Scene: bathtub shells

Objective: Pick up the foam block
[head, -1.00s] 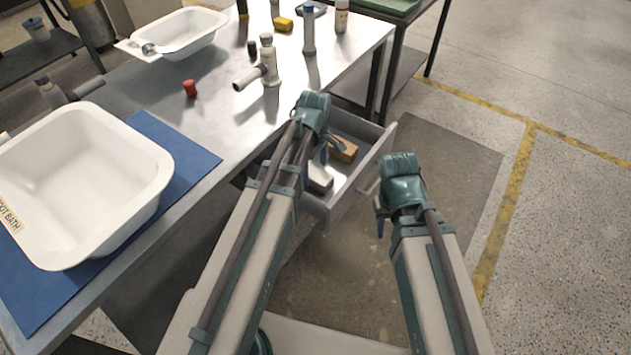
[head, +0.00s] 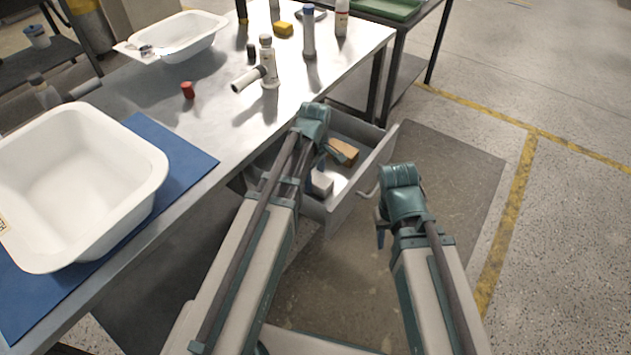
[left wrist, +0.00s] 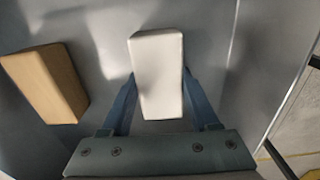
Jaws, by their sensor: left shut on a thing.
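The foam block, a white oblong block (head: 321,183), is in the open grey drawer under the bench in the head view. It shows clearly in the left wrist view (left wrist: 157,60). My left gripper (left wrist: 158,88) is shut on it, with a blue finger against each long side. In the head view the left gripper (head: 322,162) is over the drawer, and its fingers are partly hidden by my wrist. I cannot tell whether the block is clear of the drawer floor. My right gripper (head: 381,236) hangs right of the drawer; its jaw opening is hidden.
A tan block (head: 344,151) lies in the drawer (head: 359,187), left of the white block in the wrist view (left wrist: 46,85). The metal bench (head: 225,100) holds white tubs, bottles and a red cap (head: 188,90). Floor right of the drawer is open.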

